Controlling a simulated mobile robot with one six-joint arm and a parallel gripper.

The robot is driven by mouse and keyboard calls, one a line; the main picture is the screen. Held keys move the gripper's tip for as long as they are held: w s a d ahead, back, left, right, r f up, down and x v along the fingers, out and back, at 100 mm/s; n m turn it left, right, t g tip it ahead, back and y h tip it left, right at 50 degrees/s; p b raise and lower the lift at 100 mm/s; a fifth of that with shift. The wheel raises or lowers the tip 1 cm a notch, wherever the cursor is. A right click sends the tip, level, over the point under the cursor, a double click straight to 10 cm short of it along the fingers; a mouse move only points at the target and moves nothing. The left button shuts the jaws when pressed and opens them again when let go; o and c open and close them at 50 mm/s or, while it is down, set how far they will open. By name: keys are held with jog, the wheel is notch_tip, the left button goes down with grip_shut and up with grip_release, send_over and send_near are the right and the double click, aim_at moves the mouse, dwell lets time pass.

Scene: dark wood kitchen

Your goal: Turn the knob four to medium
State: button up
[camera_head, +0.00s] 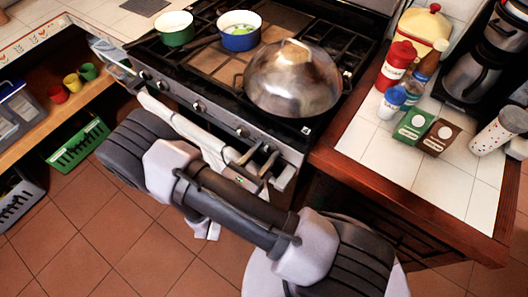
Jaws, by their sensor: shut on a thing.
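The stove (225,115) has a row of round knobs along its front panel. Knobs show at the left (145,75), near the middle (197,107) and right of the middle (242,132). My gripper (260,157) is at the right end of this row, its dark fingers pointing at the panel. It is shut on the rightmost knob (266,148), which the fingers partly hide. The knob's markings and angle are too small to tell. No number shows on any knob.
A large metal dome (293,80) covers the front right of the stovetop. A green pot (175,30) and a blue pot (239,32) stand behind. A tiled counter (385,150) with jars and boxes is at the right. My arm crosses the floor space in front.

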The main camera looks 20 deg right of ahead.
jog(key=n+p, duration=0.2)
jog(key=n, duration=0.2)
jog(key=shift+r, duration=0.1)
jog(key=n+p, duration=0.2)
jog(key=n, duration=0.2)
jog(key=shift+n, duration=0.4)
jog(key=n+p, duration=0.1)
jog(key=n, duration=0.7)
jog(key=shift+n, duration=0.5)
jog(key=o, duration=1.4)
jog(key=shift+c, duration=0.2)
